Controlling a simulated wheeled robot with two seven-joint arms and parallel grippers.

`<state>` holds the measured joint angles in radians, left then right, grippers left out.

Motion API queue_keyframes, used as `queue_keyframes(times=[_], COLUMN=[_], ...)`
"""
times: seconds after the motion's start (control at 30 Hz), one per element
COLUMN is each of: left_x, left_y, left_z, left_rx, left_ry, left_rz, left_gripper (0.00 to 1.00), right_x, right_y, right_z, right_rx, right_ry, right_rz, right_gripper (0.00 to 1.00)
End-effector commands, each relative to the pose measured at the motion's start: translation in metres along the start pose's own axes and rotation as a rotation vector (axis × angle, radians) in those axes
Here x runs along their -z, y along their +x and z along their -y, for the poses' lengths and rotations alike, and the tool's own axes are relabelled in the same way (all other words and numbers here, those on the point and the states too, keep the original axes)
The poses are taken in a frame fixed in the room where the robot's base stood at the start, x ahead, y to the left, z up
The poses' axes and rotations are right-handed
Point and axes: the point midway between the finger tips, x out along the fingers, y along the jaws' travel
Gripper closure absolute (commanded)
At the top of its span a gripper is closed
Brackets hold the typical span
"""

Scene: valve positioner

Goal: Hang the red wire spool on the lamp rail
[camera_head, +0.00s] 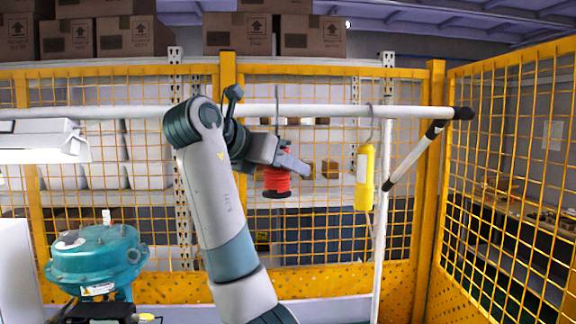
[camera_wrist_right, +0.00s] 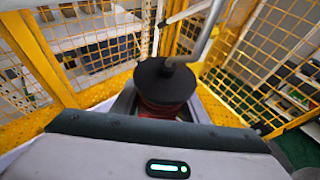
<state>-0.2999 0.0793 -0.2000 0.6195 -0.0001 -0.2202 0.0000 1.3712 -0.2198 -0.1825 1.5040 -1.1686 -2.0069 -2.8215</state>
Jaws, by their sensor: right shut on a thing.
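The red wire spool (camera_head: 277,181) has dark flanges and a thin metal hook that rises from its top. My right gripper (camera_head: 284,168) is shut on the spool, holding it upright below the white lamp rail (camera_head: 330,111). The hook's upper end overlaps the rail in the head view; I cannot tell whether it rests on it. In the right wrist view the spool's dark top flange (camera_wrist_right: 166,80) and grey hook rod (camera_wrist_right: 206,36) show beyond my right gripper (camera_wrist_right: 160,108). The fingertips are mostly hidden there. My left gripper is not in view.
A yellow cylinder (camera_head: 364,178) hangs from the rail by a hook, right of the spool. A white lamp (camera_head: 40,142) is at the rail's left. A teal valve actuator (camera_head: 98,256) stands lower left. Yellow mesh fencing (camera_head: 510,170) encloses the back and right.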

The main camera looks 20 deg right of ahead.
Motion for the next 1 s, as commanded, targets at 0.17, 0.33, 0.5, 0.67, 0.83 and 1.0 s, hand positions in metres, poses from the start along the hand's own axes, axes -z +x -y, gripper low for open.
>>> queue_keyframes(times=[0.17, 0.33, 0.5, 0.67, 0.83, 1.0], left_x=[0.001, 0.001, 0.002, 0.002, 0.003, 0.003], left_y=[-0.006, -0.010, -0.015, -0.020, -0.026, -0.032], left_z=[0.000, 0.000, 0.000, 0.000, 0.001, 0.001], left_rx=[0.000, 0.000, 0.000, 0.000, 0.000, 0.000], left_ry=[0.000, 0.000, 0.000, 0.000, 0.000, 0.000], left_rz=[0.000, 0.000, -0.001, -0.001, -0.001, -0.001], left_gripper=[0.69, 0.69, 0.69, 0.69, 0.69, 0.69], right_x=[-0.006, -0.009, -0.012, -0.014, -0.017, -0.020], right_y=[0.007, 0.014, 0.022, 0.029, 0.036, 0.043], right_z=[-0.008, -0.016, -0.024, -0.031, -0.040, -0.047], right_rx=[0.001, 0.001, 0.001, 0.002, 0.001, 0.001], right_ry=[0.000, -0.001, -0.001, -0.001, -0.002, -0.001], right_rz=[0.003, 0.002, 0.001, 0.000, 0.000, 0.000], right_gripper=[0.91, 0.91, 0.91, 0.91, 0.91, 0.91])
